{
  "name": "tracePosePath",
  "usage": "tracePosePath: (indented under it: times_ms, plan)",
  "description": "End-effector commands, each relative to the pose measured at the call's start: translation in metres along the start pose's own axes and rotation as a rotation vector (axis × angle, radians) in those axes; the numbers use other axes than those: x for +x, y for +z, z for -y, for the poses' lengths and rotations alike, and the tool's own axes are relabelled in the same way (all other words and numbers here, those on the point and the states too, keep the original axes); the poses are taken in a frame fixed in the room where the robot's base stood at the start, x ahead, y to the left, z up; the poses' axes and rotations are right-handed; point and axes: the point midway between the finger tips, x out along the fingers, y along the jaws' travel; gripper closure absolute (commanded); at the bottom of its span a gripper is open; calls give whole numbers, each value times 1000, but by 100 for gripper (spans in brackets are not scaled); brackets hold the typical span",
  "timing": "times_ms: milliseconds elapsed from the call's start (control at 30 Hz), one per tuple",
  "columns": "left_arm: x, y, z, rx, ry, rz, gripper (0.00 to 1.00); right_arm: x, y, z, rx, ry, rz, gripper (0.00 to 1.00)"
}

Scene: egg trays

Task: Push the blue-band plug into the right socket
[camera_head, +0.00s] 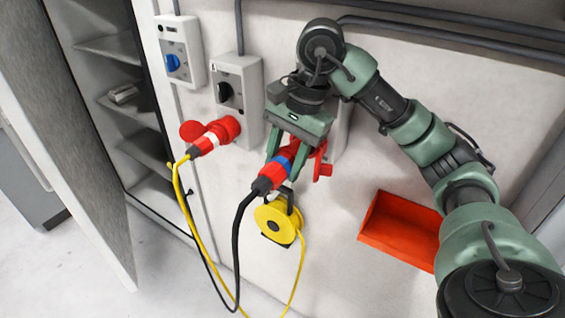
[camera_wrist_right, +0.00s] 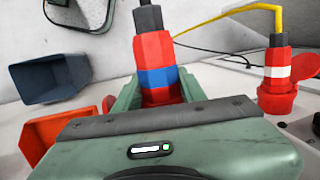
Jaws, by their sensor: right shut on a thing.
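The blue-band plug (camera_head: 272,172) is red with a blue ring and a black cable. My right gripper (camera_head: 286,153) is shut on it, close to the wall. The wrist view shows the blue-band plug (camera_wrist_right: 157,78) between the fingers of the right gripper (camera_wrist_right: 160,95). The right socket (camera_head: 322,168) is red and mostly hidden behind the gripper, its lid showing to the right. Plug and socket lie close together; I cannot tell how deep the plug sits. My left gripper is out of view.
A white-band plug (camera_head: 203,144) with a yellow cable sits in the left socket (camera_head: 228,127). A yellow cable reel (camera_head: 266,232) hangs below. An orange bin (camera_head: 385,240) is on the wall at right. An open cabinet (camera_head: 118,150) stands at left.

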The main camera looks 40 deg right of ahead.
Motion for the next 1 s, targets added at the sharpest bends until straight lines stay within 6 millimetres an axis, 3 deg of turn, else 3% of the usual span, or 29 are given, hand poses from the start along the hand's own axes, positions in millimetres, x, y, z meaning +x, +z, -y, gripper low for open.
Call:
tracePosePath:
  times_ms: [1000]
  plan:
    - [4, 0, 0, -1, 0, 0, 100, -3, -19, 0, -1, -2, 0, 100]
